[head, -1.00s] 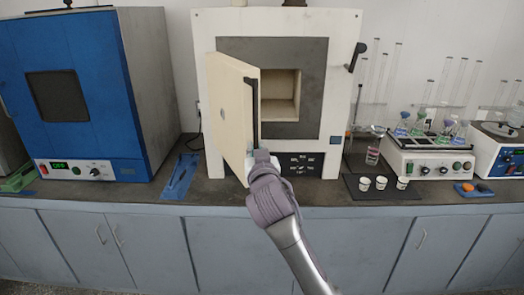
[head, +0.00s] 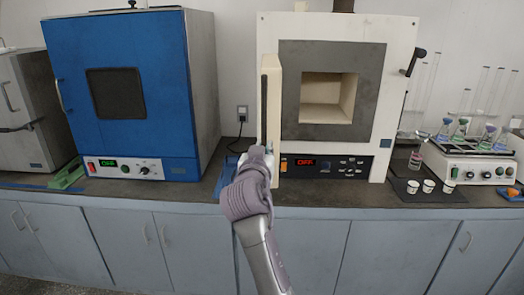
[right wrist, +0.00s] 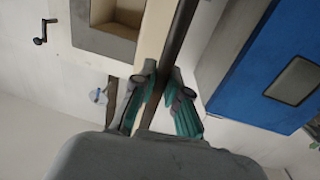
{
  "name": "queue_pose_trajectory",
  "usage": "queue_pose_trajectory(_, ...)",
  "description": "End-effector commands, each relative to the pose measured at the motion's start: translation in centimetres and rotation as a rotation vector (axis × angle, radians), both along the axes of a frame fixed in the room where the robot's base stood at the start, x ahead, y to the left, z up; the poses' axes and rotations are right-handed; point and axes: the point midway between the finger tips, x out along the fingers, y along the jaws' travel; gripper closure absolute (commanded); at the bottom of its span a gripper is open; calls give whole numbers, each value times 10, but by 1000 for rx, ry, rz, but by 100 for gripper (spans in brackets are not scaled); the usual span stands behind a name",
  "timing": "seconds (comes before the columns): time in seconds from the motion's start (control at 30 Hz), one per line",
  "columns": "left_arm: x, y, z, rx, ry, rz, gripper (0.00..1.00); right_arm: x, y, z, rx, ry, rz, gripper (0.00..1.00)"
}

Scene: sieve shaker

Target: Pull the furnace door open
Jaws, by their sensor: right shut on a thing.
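The furnace (head: 398,100) is a cream box with a dark grey front frame. Its door (head: 273,90) stands swung out at the left of the opening and shows nearly edge-on in the head view. The chamber (head: 328,98) is exposed and looks empty. A long dark handle bar (head: 264,110) runs up the door. My right gripper (head: 257,155) is at the lower part of this bar. In the right wrist view, the gripper's two teal-lined fingers (right wrist: 162,98) sit on either side of the bar (right wrist: 180,35), shut on it. My left gripper is out of view.
A blue oven (head: 180,90) stands left of the furnace, with a gap of bench between them. A blue item (head: 226,178) lies in that gap, partly behind my arm. Small white cups (head: 428,186) and a shaker with flasks (head: 480,165) are at the right.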

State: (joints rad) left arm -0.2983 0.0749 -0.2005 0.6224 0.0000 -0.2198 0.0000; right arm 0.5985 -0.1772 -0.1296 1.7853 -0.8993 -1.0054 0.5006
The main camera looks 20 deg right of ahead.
Motion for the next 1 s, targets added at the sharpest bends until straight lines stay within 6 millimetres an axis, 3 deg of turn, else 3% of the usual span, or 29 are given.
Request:
queue_pose_trajectory(0.03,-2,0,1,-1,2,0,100,0,-2,8,-5,-15,-2,100)
queue_pose_trajectory(0.23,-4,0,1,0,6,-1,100,0,-2,9,-5,-18,-2,100)
queue_pose_trajectory(0.27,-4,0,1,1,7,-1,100,0,-2,9,-5,-18,-2,82)
queue_pose_trajectory(0.4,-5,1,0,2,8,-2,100,0,-2,7,-4,-14,-2,61)
queue_pose_trajectory(0.77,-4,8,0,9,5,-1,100,0,-1,9,-1,-8,-1,61)
queue_pose_trajectory(1.0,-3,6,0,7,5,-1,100,0,-1,52,1,-14,0,61)
